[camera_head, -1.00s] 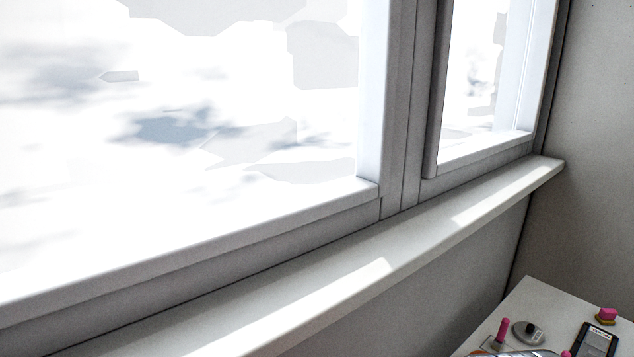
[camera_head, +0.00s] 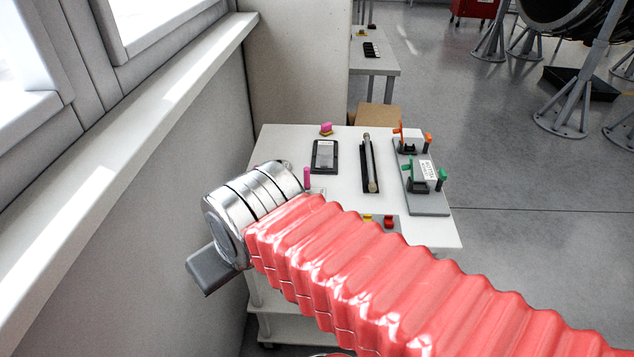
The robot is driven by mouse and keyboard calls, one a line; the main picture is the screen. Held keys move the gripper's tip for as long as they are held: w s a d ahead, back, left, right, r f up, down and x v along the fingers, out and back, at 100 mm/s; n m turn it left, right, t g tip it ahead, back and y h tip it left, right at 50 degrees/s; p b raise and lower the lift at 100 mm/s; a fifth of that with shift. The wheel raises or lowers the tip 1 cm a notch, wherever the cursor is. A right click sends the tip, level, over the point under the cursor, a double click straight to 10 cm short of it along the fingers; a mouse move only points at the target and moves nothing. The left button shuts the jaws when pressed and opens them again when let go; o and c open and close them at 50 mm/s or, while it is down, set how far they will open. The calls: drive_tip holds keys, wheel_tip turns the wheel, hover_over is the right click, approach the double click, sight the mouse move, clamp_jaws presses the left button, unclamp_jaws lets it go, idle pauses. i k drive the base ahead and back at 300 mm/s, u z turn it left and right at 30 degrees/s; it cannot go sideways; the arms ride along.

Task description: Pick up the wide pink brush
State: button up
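A small block with a pink top and a yellowish-brown base, which looks like the wide pink brush (camera_head: 326,128), sits at the far left edge of the white table. A thin upright pink handle (camera_head: 307,177) stands nearer, beside my silver wrist. My red ribbed arm crosses from the lower right to that wrist at the table's left side. A grey part at its end, which looks like my gripper (camera_head: 212,269), points down and left, away from the pink-topped block. Its fingers cannot be made out, and I see nothing held.
My arm hides the table's near part. A window sill (camera_head: 190,75) runs along the left.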

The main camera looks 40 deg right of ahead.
sight(307, 186)
drive_tip(key=z, duration=0.65)
drive_tip(key=k, duration=0.45)
drive_tip(key=z, duration=0.45)
drive_tip(key=i, duration=0.5)
drive_tip(key=u, duration=0.05)
